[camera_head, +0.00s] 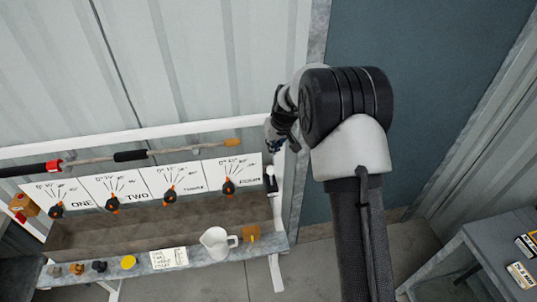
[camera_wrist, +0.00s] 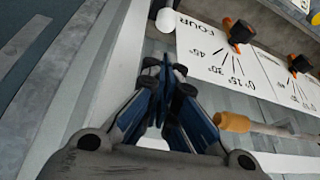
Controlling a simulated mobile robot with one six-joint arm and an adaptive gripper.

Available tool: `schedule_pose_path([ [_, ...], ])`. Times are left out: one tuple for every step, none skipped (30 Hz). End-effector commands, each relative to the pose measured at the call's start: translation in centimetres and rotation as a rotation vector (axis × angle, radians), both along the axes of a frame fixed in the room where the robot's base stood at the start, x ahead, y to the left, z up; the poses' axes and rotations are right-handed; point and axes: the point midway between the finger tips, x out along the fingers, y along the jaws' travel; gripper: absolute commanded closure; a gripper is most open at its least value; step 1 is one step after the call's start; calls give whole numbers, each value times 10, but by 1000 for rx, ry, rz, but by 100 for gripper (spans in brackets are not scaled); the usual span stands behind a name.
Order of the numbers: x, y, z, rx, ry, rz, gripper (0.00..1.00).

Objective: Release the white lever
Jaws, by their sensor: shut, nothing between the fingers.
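A small white part that looks like the white lever (camera_head: 271,170) sits at the right end of the panel row, beside the FOUR panel, with a dark piece below it. In the wrist view a white rounded end (camera_wrist: 166,20), likely the same lever, shows beyond my fingertips near the FOUR panel. My gripper (camera_head: 275,137) is above it at the right end of the frame. In the wrist view my gripper (camera_wrist: 168,78) is shut and empty, apart from the white end. Whether the lever is up or down I cannot tell.
Panels ONE to FOUR (camera_head: 160,183) carry black and orange dials. A rod with an orange tip (camera_head: 231,142) runs above them, close to my gripper. A white pitcher (camera_head: 215,243) stands on the front ledge. A grey table (camera_head: 490,262) is at the right.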

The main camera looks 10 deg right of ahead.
Motion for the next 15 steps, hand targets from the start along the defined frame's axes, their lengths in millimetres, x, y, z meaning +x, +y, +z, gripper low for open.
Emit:
schedule_pose_path([
  [0, 0, 0, 0, 0, 0, 100],
  [0, 0, 0, 0, 0, 0, 100],
  [0, 0, 0, 0, 0, 0, 100],
  [0, 0, -1, 0, 0, 0, 100],
  [0, 0, -2, 0, 1, 0, 100],
  [1, 1, -4, 0, 1, 0, 100],
  [2, 1, -6, 0, 1, 0, 100],
  [3, 1, -9, 0, 1, 0, 100],
  [5, 2, -14, 0, 2, 0, 100],
  [6, 2, -18, 1, 2, 0, 100],
  [8, 3, -23, 0, 3, 1, 100],
  [10, 4, -30, 0, 4, 1, 100],
  [12, 4, -35, 0, 3, 1, 100],
  [14, 5, -41, 1, 3, 0, 100],
  [17, 5, -48, 1, 3, 0, 100],
])
